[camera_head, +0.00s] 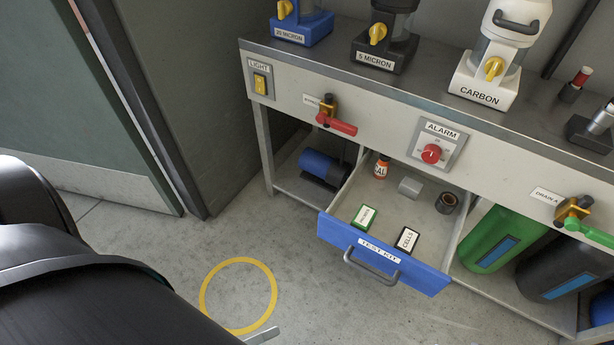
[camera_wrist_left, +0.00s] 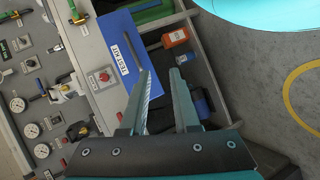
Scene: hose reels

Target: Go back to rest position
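My left arm comes in from the left of the head view as a large black shape. A small metal piece, apparently a tip of my left gripper, shows at the bottom edge. In the left wrist view my left gripper (camera_wrist_left: 160,75) has its two fingers apart with nothing seen between them. The fingers overlap the view of the blue TEST KIT drawer front (camera_wrist_left: 128,55) and the shelf beside it. I cannot tell how near they are. My right gripper is in neither view.
The TEST KIT drawer (camera_head: 384,255) is pulled out, holding a green box (camera_head: 366,216), a black CELLS box (camera_head: 407,239), a grey block (camera_head: 410,187), a dark cylinder (camera_head: 446,203) and an orange-labelled bottle (camera_head: 381,168). Floor around the yellow ring (camera_head: 204,295) is clear.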

